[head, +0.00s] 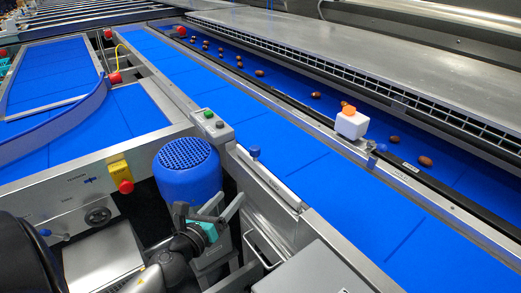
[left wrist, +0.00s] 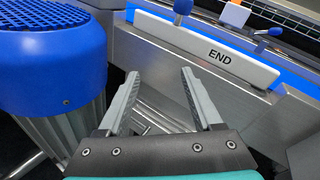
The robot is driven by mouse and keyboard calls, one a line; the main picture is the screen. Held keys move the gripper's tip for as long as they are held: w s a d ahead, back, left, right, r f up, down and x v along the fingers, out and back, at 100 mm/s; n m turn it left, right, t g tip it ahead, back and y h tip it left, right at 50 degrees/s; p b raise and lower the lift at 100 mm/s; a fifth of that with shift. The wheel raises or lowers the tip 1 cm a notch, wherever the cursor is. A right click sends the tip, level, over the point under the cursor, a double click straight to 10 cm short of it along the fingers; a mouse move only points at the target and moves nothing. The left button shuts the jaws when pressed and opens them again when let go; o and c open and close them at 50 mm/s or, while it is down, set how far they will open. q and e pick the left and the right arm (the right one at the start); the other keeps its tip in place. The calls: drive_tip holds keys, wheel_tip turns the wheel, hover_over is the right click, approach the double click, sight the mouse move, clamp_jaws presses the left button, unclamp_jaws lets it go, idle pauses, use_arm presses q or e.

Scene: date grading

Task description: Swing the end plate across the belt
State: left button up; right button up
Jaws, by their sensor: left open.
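The end plate (head: 268,178) is a long white bar lying along the near edge of the blue belt (head: 285,150). A blue knob (head: 254,151) stands at its far end. In the left wrist view the end plate (left wrist: 180,40) shows the word END, with its blue knob (left wrist: 182,8) at the left. My left gripper (head: 212,203) is open and empty, beside the blue motor and short of the plate. In the left wrist view its fingers (left wrist: 160,75) point toward the frame below the plate, apart from it. My right gripper is not in view.
A blue ribbed motor (head: 186,170) stands left of my left gripper. A button box (head: 212,124) sits on the frame. Across the belt are a white block with an orange top (head: 351,123) and another blue knob (head: 381,148). Several dates lie on the far lane.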

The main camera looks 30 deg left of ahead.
sight(252, 154)
use_arm(q)
wheel_tip(252, 154, up, 7)
drive_tip(key=m+t, duration=0.2)
drive_tip(key=m, duration=0.2)
drive_tip(key=shift+m+h, duration=0.3)
drive_tip(key=shift+h, duration=0.1)
drive_tip(key=w+p, duration=0.1)
drive_tip(key=w, duration=1.3)
drive_tip(key=shift+p, duration=0.4)
drive_tip(key=shift+w, duration=0.9)
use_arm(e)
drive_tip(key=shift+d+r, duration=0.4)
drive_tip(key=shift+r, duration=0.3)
use_arm(q)
clamp_jaws()
